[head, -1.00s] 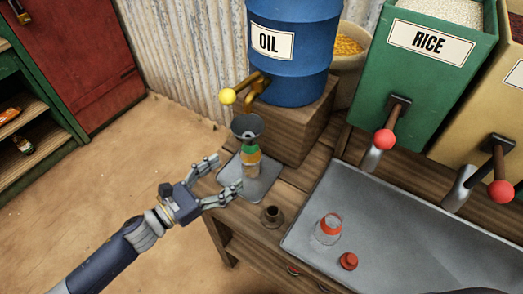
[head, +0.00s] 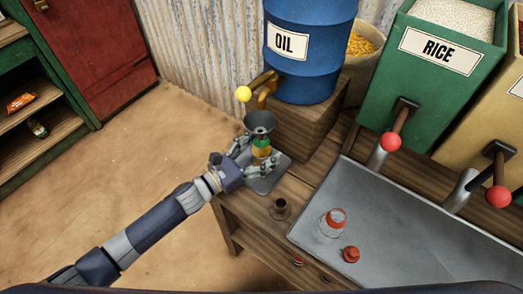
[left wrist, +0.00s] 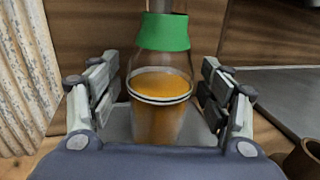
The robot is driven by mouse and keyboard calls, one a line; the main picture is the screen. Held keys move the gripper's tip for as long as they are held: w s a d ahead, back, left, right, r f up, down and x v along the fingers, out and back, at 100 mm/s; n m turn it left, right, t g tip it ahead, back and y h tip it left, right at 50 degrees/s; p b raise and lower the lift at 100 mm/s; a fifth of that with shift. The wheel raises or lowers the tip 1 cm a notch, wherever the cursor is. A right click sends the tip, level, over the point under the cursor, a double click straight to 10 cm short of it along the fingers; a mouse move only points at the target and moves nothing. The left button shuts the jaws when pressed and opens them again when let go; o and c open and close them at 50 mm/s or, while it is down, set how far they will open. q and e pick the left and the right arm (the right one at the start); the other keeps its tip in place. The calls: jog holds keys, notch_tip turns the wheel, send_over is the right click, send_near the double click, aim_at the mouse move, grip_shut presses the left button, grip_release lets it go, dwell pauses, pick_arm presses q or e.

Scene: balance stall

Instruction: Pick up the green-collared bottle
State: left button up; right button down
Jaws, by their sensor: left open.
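The green-collared bottle (head: 261,150) stands upright on a small grey plate under the oil tap, with a dark funnel (head: 261,122) in its mouth. In the left wrist view the bottle (left wrist: 159,98) is clear, with orange-yellow liquid inside and a green collar at the neck. My left gripper (head: 258,164) is open around the bottle, one finger set on each side. In the left wrist view the left gripper (left wrist: 158,100) shows gaps between its fingers and the glass. My right gripper is not in view.
The blue oil barrel (head: 309,60) with a yellow-knobbed tap stands on a wooden block behind the bottle. A small brown cup (head: 280,209), a red-collared bottle (head: 333,222) and a red cap (head: 351,254) are to the right. The grey plate (head: 262,185) lies beneath.

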pick_arm(q)
jog(key=c, duration=1.4)
jog(key=shift+c, duration=0.4)
jog(key=shift+r, duration=0.1)
